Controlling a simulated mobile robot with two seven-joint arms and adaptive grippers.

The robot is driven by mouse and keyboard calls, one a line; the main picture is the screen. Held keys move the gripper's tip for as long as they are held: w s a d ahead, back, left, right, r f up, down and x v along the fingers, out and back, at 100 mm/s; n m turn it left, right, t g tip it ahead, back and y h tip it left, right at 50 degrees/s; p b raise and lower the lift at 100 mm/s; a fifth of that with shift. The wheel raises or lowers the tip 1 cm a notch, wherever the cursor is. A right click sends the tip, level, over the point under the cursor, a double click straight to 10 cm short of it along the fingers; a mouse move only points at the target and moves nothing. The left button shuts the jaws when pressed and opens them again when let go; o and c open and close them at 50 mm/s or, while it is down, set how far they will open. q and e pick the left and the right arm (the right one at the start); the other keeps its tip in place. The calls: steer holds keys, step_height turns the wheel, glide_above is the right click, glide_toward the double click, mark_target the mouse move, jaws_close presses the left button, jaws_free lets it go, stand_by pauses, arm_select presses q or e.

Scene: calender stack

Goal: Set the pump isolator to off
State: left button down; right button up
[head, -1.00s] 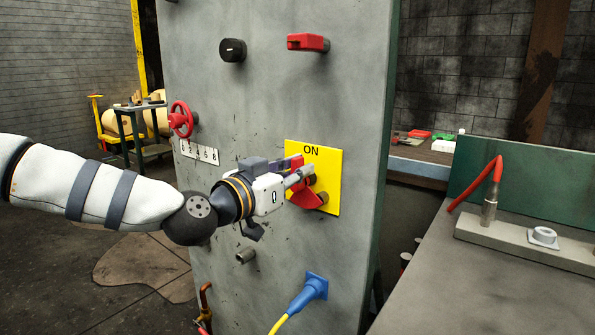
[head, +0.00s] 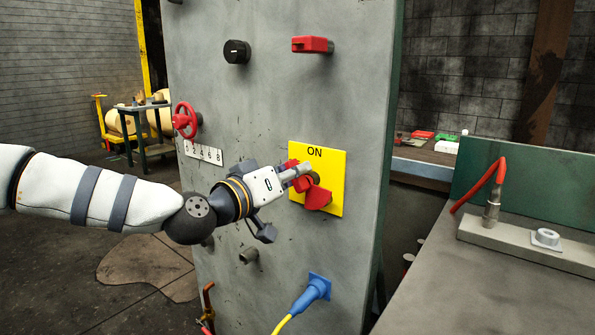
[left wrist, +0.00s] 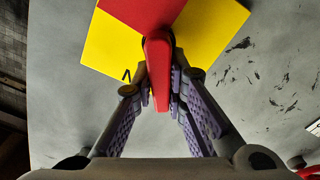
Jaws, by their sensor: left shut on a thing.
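The pump isolator is a yellow plate (head: 333,165) marked ON at its top, with a red rotary handle (head: 318,197). It is on the front of the grey panel. My left gripper (head: 300,177) is at the handle's upper left end and shut on it. In the left wrist view the red handle (left wrist: 160,75) runs between the two purple-padded fingers, with the yellow plate (left wrist: 108,48) behind. The handle slants from upper left to lower right. Part of it is hidden by the gripper. My right gripper does not show.
The grey panel (head: 270,110) also carries a black knob (head: 237,51), a red lever (head: 311,45), a red handwheel (head: 186,120), and a blue plug (head: 313,290) with a yellow cable below the isolator. A grey bench (head: 470,285) stands at the right.

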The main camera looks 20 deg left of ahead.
arm_select(q)
steer(key=n, duration=0.2)
steer(key=shift+a+f+n, duration=0.15)
steer(key=shift+f+n, duration=0.25)
steer(key=n, duration=0.2)
steer(key=shift+w+a+f+n+b, duration=0.1)
steer(key=shift+a+f+n+b, duration=0.05)
steer(key=shift+f+n+b, duration=0.2)
steer(key=shift+a+f+n+b, duration=0.15)
steer(key=shift+n+b, duration=0.15)
steer(key=shift+n, duration=0.8)
steer(key=shift+d+f+n+b, duration=0.15)
steer(key=shift+n+b, duration=0.1)
steer(key=shift+n, duration=0.9)
steer(key=shift+a+f+n+b, duration=0.15)
steer(key=shift+n+b, duration=0.15)
steer(key=shift+n, duration=0.8)
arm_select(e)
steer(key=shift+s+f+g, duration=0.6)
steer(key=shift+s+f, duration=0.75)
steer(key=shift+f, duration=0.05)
arm_select(q)
steer(key=c, duration=1.6)
jaws_free()
steer(key=shift+w, duration=0.1)
steer(key=shift+o, duration=0.2)
